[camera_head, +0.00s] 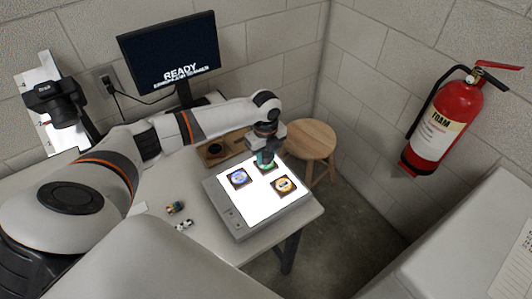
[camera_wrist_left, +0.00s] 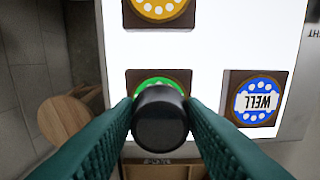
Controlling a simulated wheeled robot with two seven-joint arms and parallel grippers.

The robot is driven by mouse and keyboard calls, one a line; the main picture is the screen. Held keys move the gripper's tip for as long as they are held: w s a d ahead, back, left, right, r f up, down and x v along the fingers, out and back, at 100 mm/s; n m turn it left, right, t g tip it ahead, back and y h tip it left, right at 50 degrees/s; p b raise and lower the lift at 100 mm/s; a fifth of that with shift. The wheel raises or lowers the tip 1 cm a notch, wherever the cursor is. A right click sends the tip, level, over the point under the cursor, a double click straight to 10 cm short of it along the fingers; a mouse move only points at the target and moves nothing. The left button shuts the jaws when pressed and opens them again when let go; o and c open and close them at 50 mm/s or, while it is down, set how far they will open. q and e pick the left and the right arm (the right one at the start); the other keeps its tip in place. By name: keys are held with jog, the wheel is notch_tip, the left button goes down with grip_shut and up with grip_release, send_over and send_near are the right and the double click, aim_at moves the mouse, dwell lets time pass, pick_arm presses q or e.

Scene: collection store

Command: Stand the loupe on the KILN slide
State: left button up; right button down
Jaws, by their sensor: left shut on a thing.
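My left gripper (camera_head: 265,158) is over the green slide (camera_head: 267,168) at the back of the lit panel (camera_head: 250,205). In the left wrist view its teal fingers (camera_wrist_left: 160,120) are shut on the black round loupe (camera_wrist_left: 160,112), which covers most of the green slide (camera_wrist_left: 150,78). I cannot tell whether the loupe touches the slide. A blue slide (camera_head: 239,178) reads WELL in the wrist view (camera_wrist_left: 256,98). A yellow slide (camera_head: 283,186) lies at the front right, cut off in the wrist view (camera_wrist_left: 158,10). No KILN lettering is readable. My right gripper is out of view.
A wooden tray (camera_head: 212,158) lies behind the panel. Small objects (camera_head: 175,207) lie on the table left of it. A monitor (camera_head: 170,50) stands at the back, a wooden stool (camera_head: 310,140) beyond the table. A fire extinguisher (camera_head: 440,120) hangs at right.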

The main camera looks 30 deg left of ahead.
aim_at(266, 154)
pick_arm(q)
jog(key=o, duration=1)
jog(key=shift+f, duration=0.1)
notch_tip(266, 154, up, 12)
jog(key=shift+r+b, duration=0.2)
jog(key=shift+b, duration=0.2)
